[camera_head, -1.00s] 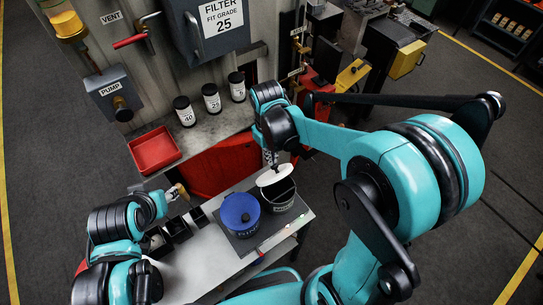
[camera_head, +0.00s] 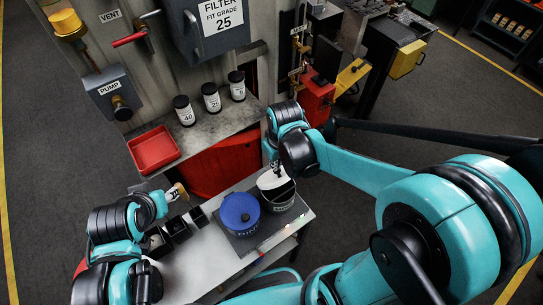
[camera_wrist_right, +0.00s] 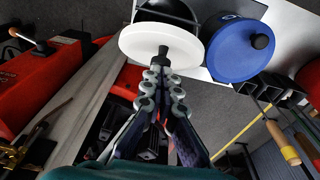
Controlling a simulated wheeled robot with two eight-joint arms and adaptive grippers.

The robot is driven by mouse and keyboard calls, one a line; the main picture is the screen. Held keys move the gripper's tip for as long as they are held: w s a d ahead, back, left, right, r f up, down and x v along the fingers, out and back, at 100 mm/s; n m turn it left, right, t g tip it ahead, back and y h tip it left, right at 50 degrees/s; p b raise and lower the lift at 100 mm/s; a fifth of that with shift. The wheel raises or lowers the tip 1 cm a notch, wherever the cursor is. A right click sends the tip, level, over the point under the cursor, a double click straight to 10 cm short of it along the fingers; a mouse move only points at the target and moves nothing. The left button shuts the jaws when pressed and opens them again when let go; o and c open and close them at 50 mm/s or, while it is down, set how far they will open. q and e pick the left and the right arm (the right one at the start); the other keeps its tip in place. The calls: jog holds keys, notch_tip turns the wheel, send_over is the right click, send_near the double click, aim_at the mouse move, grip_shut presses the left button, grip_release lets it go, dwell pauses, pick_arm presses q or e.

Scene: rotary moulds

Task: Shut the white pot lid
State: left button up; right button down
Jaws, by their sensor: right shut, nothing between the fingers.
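The white pot lid (camera_head: 268,181) is tilted up at the back of a dark pot (camera_head: 284,200), whose mouth shows partly open. In the right wrist view the white lid (camera_wrist_right: 150,42) faces the camera, with the dark pot (camera_wrist_right: 180,10) behind it. My right gripper (camera_head: 276,168) is at the lid's outer face. In the wrist view the closed fingertips (camera_wrist_right: 160,72) are at the lid's dark knob (camera_wrist_right: 162,51); I cannot tell whether they touch it. My left gripper (camera_head: 176,193) is by the small dark bins, its fingers unclear.
A blue lidded pot (camera_head: 240,212) stands just left of the dark pot, on the same dark mat (camera_head: 246,243). Small dark bins (camera_head: 177,228) stand at the table's left. A red tray (camera_head: 154,149) and several labelled jars (camera_head: 211,97) are on the back counter.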

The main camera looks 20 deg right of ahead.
pick_arm(q)
notch_tip(320, 180, down, 6)
jog(key=b, duration=0.6)
jog(key=shift+s+f, duration=0.15)
jog(key=shift+s, duration=0.1)
pick_arm(e)
jog(key=s+d+f+t+y, duration=0.1)
jog(key=s+d+f+t, duration=0.1)
jog(key=s+f+t, duration=0.3)
jog(key=shift+s+d+f+y, duration=0.3)
jog(key=shift+s+f+y, duration=0.1)
jog(key=shift+s+f, duration=0.8)
pick_arm(q)
jog(key=shift+d, duration=0.1)
pick_arm(e)
jog(key=shift+w+f, duration=0.1)
